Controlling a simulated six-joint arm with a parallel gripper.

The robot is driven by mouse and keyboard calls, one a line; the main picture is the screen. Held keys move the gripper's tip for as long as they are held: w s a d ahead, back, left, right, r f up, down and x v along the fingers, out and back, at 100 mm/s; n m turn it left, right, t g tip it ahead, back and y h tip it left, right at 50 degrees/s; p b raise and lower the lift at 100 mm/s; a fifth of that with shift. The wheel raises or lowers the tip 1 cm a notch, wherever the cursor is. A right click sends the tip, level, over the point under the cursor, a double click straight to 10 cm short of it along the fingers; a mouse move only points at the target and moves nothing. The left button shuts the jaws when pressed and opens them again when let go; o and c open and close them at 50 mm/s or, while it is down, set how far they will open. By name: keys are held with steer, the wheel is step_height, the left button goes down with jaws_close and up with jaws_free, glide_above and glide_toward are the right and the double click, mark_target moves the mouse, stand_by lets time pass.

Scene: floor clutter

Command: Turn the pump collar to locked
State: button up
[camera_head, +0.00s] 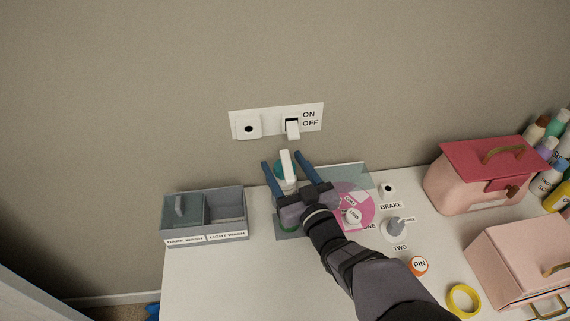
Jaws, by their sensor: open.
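The pump bottle stands at the back of the white table near the wall. Its white pump head (287,164) shows between my fingers, with a bit of teal around it. A green part (289,229) shows lower down, behind my gripper. My gripper (282,160) is open, with one blue finger on the left of the pump head and one on the right. I cannot tell whether either finger touches the pump. The collar and any lock marking on it cannot be made out, as my gripper covers much of the bottle.
A grey two-part box (246,216) labelled for dark and light wash stands left. A pink dial (366,202) lies right of my gripper, near a grey knob (396,228). Pink boxes (480,178) and bottles (547,170) crowd the right. The wall plate (268,120) is behind.

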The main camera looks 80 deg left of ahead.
steer(key=shift+a, duration=0.1)
steer(key=shift+c, duration=0.4)
jaws_close()
steer(key=shift+n+g, duration=0.3)
steer(key=shift+r+n+g+h+b, duration=0.1)
steer(key=shift+n+g+h+b, duration=0.1)
steer(key=shift+n+g+h, duration=0.6)
steer(key=shift+r+n+g+h+b, duration=0.15)
steer(key=shift+n+g, duration=0.35)
steer(key=shift+g, duration=0.8)
steer(key=shift+f+n+g+h, duration=0.1)
steer(key=shift+n+g+h, duration=0.6)
steer(key=shift+g, duration=0.1)
